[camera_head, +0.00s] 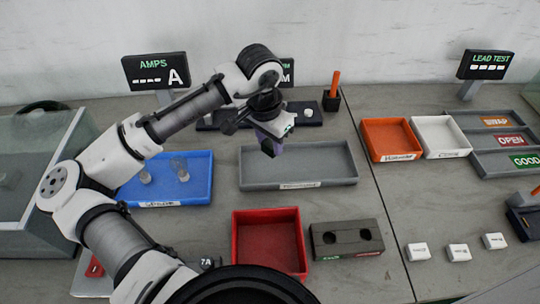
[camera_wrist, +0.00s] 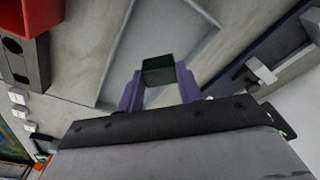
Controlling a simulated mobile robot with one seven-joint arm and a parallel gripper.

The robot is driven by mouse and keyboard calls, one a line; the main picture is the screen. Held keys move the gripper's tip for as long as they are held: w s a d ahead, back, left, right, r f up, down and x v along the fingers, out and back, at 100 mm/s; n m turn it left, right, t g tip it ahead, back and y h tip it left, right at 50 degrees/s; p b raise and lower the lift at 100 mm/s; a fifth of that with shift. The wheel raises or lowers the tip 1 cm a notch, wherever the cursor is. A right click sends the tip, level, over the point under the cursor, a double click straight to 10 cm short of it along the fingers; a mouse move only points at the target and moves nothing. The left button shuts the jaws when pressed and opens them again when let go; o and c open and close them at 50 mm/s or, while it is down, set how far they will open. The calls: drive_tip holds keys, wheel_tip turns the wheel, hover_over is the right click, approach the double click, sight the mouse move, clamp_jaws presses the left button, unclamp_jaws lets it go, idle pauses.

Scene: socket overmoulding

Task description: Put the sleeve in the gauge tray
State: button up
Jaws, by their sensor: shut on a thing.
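My gripper (camera_head: 272,148) is shut on a dark, block-like piece, which I take to be the sleeve (camera_wrist: 157,70). In the wrist view the piece sits between the two purple fingers of the gripper (camera_wrist: 158,88). The empty grey tray (camera_head: 245,183) in the middle of the bench has a front label too small to read, and I take it to be the gauge tray. In the head view the gripper overlaps this tray's back part. The wrist view shows the tray's rim (camera_wrist: 118,55) beyond the fingers. The height above it is hard to tell.
A blue tray (camera_head: 205,165) with clear cylinders stands left. A red tray (camera_head: 270,235) and a dark two-hole block (camera_head: 346,240) stand in front. Orange (camera_head: 390,138) and white (camera_head: 438,135) trays stand right. A dark fixture with an orange handle (camera_head: 335,85) stands behind.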

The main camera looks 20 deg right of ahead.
sight(268, 153)
drive_tip(key=shift+f, duration=3.25)
drive_tip(key=shift+f, duration=0.2)
drive_tip(key=o, duration=1)
drive_tip(key=shift+o, duration=0.2)
drive_tip(key=shift+r, duration=0.15)
wheel_tip(268, 153, up, 12)
drive_tip(key=a+b, duration=0.1)
drive_tip(key=shift+s+a, duration=0.15)
drive_tip(key=shift+s, duration=0.25)
